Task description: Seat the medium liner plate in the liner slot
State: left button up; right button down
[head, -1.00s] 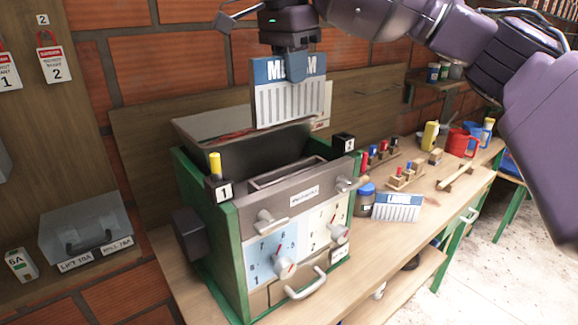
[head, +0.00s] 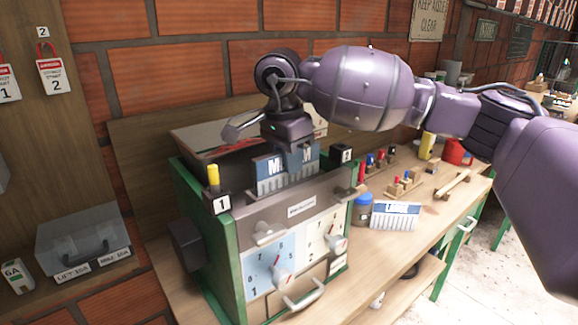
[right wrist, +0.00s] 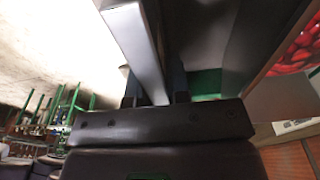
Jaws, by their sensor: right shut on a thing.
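The medium liner plate (head: 271,178) is blue on top with white ribs below and a partly covered "M" label. It stands upright in the top opening of the green-sided machine (head: 291,213), its lower part hidden behind the grey front panel. My right gripper (head: 291,148) is shut on the plate's top edge from above. The liner slot is hidden by the plate, so I cannot tell how deep it sits. In the right wrist view the plate (right wrist: 137,45) runs edge-on between the fingers. My left gripper is not in view.
Another blue-and-white plate (head: 396,216) leans on the bench right of the machine, beside a blue-lidded jar (head: 362,208). Posts marked 1 (head: 214,190) and 2 (head: 345,166) flank the opening. Pegged wooden blocks (head: 404,184) stand farther right.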

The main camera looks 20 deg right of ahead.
jog(key=shift+f, duration=0.75)
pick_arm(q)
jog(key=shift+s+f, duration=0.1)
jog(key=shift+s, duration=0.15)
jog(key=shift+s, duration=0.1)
pick_arm(e)
jog(key=c, duration=1.1)
grip_release()
jog(key=shift+f, duration=0.1)
